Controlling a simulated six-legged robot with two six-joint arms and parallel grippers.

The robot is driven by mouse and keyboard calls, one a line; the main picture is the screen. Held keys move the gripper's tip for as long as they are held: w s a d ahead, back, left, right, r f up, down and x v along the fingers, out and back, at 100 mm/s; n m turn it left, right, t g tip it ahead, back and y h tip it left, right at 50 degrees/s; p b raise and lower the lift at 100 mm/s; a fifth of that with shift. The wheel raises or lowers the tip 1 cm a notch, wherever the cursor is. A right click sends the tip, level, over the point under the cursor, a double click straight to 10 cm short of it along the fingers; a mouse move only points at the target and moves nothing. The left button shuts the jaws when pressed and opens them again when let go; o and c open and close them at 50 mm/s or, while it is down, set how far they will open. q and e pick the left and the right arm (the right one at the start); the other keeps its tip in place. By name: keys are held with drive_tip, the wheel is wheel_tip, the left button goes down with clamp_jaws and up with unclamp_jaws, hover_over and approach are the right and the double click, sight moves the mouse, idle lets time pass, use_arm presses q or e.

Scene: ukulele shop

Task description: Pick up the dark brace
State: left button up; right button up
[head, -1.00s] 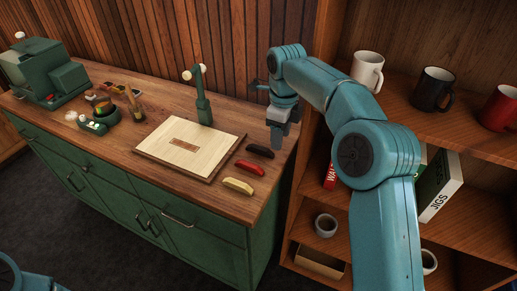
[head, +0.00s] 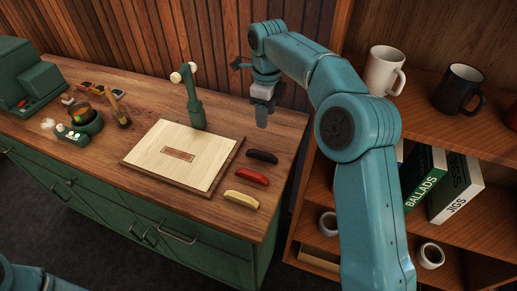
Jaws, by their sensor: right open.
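The dark brace (head: 262,157) is a small black curved bar lying on the wooden counter, right of the pale board. It is the farthest back in a row with a red brace (head: 252,176) and a yellow brace (head: 241,199). My right gripper (head: 262,122) points downward above the counter, just behind the dark brace in the picture and apart from it. It is empty and open, though the gap between its fingers hardly shows. My left gripper is out of view; only a bit of my left arm shows at the bottom left.
A pale board (head: 181,157) lies left of the braces, with a green lamp (head: 196,110) behind it. A shelf (head: 470,140) with mugs and books stands close on the right. A green machine (head: 28,80) and small items are at the left.

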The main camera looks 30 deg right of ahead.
hover_over(263, 153)
wheel_tip(263, 153, down, 11)
drive_tip(key=shift+s+a+r+p, duration=0.1)
drive_tip(key=shift+p, duration=0.3)
wheel_tip(263, 153, down, 4)
drive_tip(key=shift+s+f+p, duration=0.1)
drive_tip(key=shift+f+p, duration=0.15)
drive_tip(key=shift+p, duration=0.75)
drive_tip(key=shift+f, duration=0.5)
drive_tip(key=shift+d, duration=0.2)
drive_tip(key=c, duration=0.5)
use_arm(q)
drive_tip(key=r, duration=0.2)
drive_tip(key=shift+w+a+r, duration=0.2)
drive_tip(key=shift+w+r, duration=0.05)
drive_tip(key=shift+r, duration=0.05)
use_arm(e)
drive_tip(key=shift+a, duration=0.1)
clamp_jaws()
